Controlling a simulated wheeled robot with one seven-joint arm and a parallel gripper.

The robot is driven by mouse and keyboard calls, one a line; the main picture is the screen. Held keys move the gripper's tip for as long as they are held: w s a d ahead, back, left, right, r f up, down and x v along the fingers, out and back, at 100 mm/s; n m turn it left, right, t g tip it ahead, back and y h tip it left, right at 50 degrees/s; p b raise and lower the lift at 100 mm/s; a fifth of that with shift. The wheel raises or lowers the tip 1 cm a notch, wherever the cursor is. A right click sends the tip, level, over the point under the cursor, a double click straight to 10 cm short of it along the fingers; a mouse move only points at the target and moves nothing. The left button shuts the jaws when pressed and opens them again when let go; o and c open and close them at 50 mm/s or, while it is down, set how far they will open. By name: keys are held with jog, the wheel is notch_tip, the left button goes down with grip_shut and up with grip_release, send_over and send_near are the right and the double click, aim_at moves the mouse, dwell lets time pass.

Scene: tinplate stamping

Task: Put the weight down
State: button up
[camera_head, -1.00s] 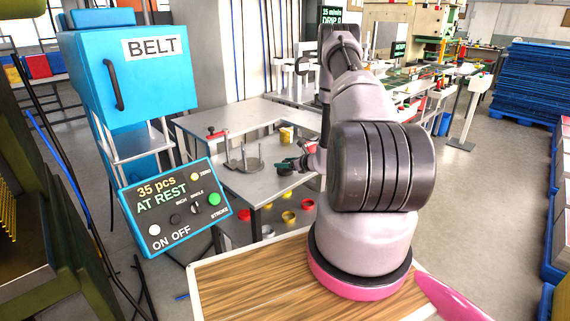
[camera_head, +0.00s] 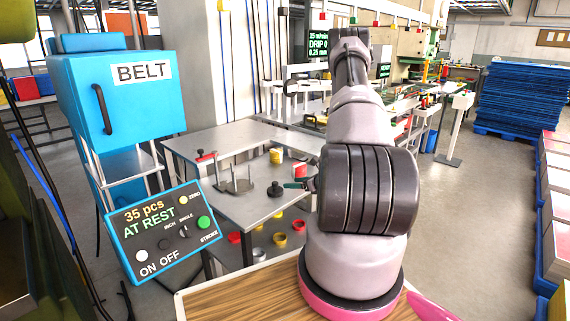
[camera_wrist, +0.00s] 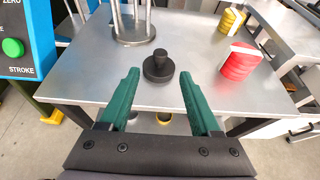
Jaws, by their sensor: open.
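The weight (camera_head: 275,189) is a small dark disc with a knob on top. It stands upright on the grey metal table (camera_head: 247,212). In the wrist view the weight (camera_wrist: 158,70) sits on the bare tabletop, ahead of and between the lines of my two green fingers. My gripper (camera_wrist: 159,76) is open and empty, with a gap on each side of the weight. In the head view my gripper (camera_head: 297,185) is just right of the weight, partly hidden by my arm.
A stand with metal posts (camera_wrist: 132,35) is close behind the weight. A red can (camera_wrist: 239,62) and yellow cans (camera_wrist: 231,20) stand to the right. The control panel (camera_head: 168,233) is left of the table. Several coloured cans lie below the tabletop.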

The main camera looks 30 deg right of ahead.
jog(key=s+a+r+n+g+y, duration=0.25)
jog(key=a+r+n, duration=0.55)
jog(key=r, duration=0.5)
jog(key=s+a+r+n+g+y, duration=0.1)
jog(key=a+r+n+g+y, duration=0.35)
jog(key=a+r, duration=0.65)
jog(key=s+a+r+n+t+h, duration=0.1)
jog(key=s+a+r+n+h, duration=0.1)
jog(key=s+r+n+h, duration=0.7)
jog(key=s+r+n, duration=0.6)
jog(key=s+r, duration=0.4)
jog(key=s, duration=0.3)
jog(key=shift+s+a+r+h, duration=0.15)
jog(key=shift+s+h, duration=0.15)
jog(key=shift+s, duration=0.1)
